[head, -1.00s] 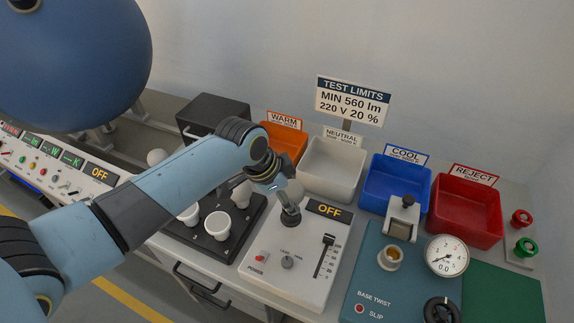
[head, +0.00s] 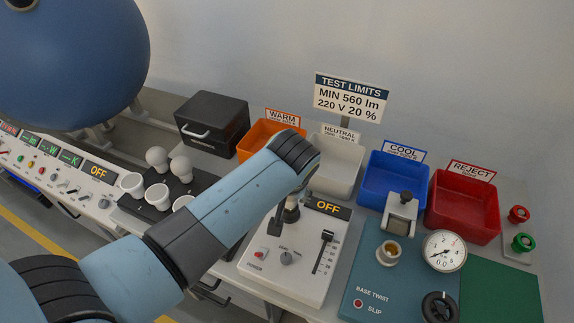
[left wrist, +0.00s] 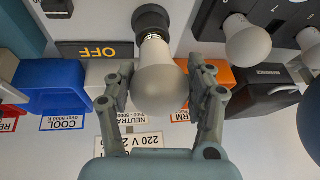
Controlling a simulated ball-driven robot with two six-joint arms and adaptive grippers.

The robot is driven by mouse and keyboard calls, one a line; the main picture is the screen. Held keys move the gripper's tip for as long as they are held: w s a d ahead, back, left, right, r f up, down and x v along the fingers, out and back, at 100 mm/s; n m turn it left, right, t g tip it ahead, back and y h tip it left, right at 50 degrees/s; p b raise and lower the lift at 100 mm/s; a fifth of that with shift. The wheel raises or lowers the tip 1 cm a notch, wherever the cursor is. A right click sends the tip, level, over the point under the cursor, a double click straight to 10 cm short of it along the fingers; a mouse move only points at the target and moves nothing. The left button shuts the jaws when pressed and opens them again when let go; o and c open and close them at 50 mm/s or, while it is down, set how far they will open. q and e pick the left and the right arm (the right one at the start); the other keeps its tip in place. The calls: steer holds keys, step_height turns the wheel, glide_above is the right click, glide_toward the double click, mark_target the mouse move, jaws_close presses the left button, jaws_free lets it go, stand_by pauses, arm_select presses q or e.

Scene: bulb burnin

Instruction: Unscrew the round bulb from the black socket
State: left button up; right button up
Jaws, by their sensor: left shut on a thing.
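The round bulb (left wrist: 160,88), white with a metal screw base, shows in the left wrist view between the two fingers of my left gripper (left wrist: 160,72), which is shut on it. The bulb's base points at the black socket (left wrist: 153,18); some metal shows at the socket's mouth, and I cannot tell how deep the base sits. In the head view my left forearm hides the bulb and most of the gripper; the dark socket (head: 292,213) shows beside a gripper finger, on the white test panel (head: 305,275). My right gripper is not in view.
Left of my arm a black rack (head: 150,205) holds several white bulbs and cups. Behind stand the orange (head: 252,142), white (head: 338,185), blue (head: 380,200) and red (head: 458,225) bins. The teal base twist station (head: 368,268) is to the right.

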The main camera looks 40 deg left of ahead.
arm_select(q)
steer(key=n, duration=0.2)
steer(key=w+n+g+y, duration=0.1)
steer(key=shift+r+n+b, duration=0.25)
steer(key=shift+n+b, duration=0.05)
steer(key=shift+n, duration=0.1)
steer(key=shift+w+n+g+y+b, duration=0.1)
steer(key=shift+n+g+y+b, duration=0.25)
steer(key=shift+n, duration=0.65)
steer(key=n+g+b, duration=0.1)
steer(key=n, duration=0.2)
steer(key=shift+f+n, duration=0.15)
steer(key=shift+n, duration=0.15)
steer(key=shift+d+n+g+b, duration=0.15)
steer(key=shift+n+g+b, duration=0.4)
steer(key=shift+n, duration=0.65)
steer(key=o, duration=1)
steer(key=shift+s+d, duration=0.1)
steer(key=shift+s, duration=0.1)
